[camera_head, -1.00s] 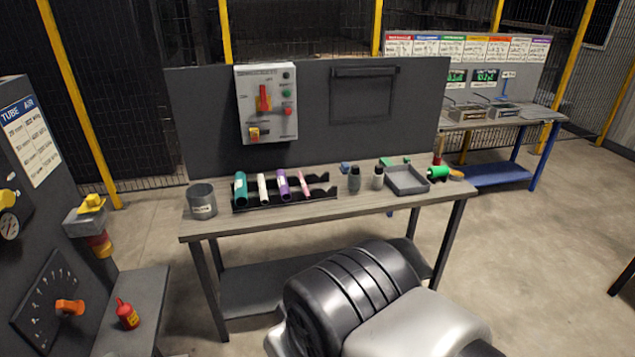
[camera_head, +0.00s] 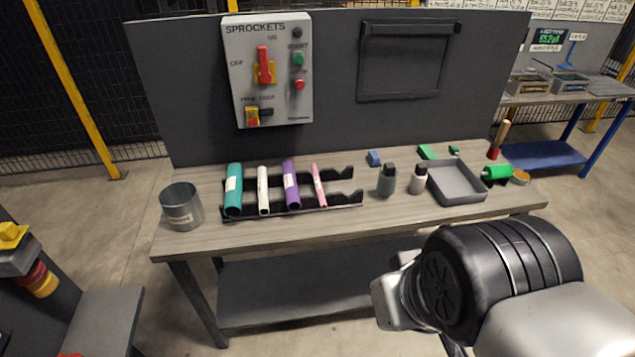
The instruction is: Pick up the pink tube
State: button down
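The pink tube (camera_head: 319,186) is thin and leans in a black rack (camera_head: 347,197) on the workbench. It is the rightmost tube there, beside a thicker purple tube (camera_head: 291,186). A white tube (camera_head: 263,191) and a teal tube (camera_head: 233,192) lie further left in the same rack. My arm comes in from the lower right, in front of the bench and apart from the rack. My gripper's fingers do not show clearly, so its state is not visible.
A metal can (camera_head: 181,207) stands left of the rack. Two small bottles (camera_head: 387,181) and a grey tray (camera_head: 460,197) stand to its right. A panel with a red switch (camera_head: 264,65) is on the board behind. The bench front (camera_head: 290,226) is mostly clear.

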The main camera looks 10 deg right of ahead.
aim_at(321, 197)
jog(key=u, duration=1)
jog(key=k+j+u, duration=0.1)
jog(key=u, duration=0.9)
jog(key=j+u, duration=0.1)
jog(key=u, duration=0.9)
jog(key=j+u, duration=0.1)
jog(key=u, duration=0.4)
jog(key=j+u, duration=0.1)
jog(key=u, duration=0.4)
jog(key=z, duration=0.5)
jog(key=l+z, duration=0.1)
jog(key=z, duration=0.9)
jog(key=l+z, duration=0.15)
jog(key=z, duration=1.35)
jog(key=i+z, duration=0.1)
jog(key=z, duration=0.4)
jog(key=l+z, duration=0.1)
jog(key=z, duration=0.4)
jog(key=i+j, duration=0.2)
jog(key=i, duration=0.25)
jog(key=i+j, duration=0.25)
jog(key=i, duration=0.25)
jog(key=i+j, duration=0.2)
jog(key=i, duration=0.25)
jog(key=z, duration=0.05)
